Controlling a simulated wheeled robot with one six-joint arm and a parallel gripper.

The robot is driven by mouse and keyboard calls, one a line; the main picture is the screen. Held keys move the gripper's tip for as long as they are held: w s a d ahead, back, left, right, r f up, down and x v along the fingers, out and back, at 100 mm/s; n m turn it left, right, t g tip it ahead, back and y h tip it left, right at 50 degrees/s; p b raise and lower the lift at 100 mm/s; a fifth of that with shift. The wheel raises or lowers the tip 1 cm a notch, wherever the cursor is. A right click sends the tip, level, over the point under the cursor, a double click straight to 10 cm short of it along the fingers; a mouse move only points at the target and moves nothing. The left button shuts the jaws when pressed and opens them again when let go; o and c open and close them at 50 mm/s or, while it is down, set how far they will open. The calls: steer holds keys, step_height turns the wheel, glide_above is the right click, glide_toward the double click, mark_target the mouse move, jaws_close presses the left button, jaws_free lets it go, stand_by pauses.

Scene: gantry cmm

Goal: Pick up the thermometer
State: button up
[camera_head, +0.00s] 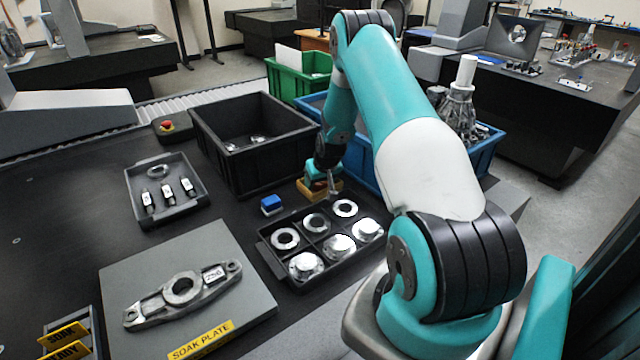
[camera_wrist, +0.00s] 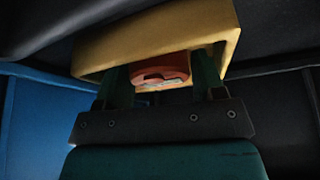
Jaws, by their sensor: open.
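My gripper (camera_head: 324,180) is low over a yellow holder (camera_head: 322,190), between the blue bin and the six-pocket tray. In the wrist view my gripper (camera_wrist: 162,80) is open, its two fingers reaching into the yellow holder (camera_wrist: 110,58). An orange-brown, round-ended thing (camera_wrist: 160,66) with a dark slot lies between the fingers; it may be the thermometer, but most of it is hidden. I cannot tell whether the fingers touch it. In the head view the arm's end hides this spot.
A black bin (camera_head: 215,148) and a blue bin (camera_head: 490,160) stand close behind. The black six-pocket tray (camera_head: 262,250) holds metal parts. A blue block (camera_head: 271,204) stands beside it. The soak plate (camera_head: 130,270) carries a metal rod (camera_head: 183,288) with a small marked label.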

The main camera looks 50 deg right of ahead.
steer(key=shift+c, duration=0.4)
steer(key=c, duration=0.5)
steer(key=shift+r, duration=0.1)
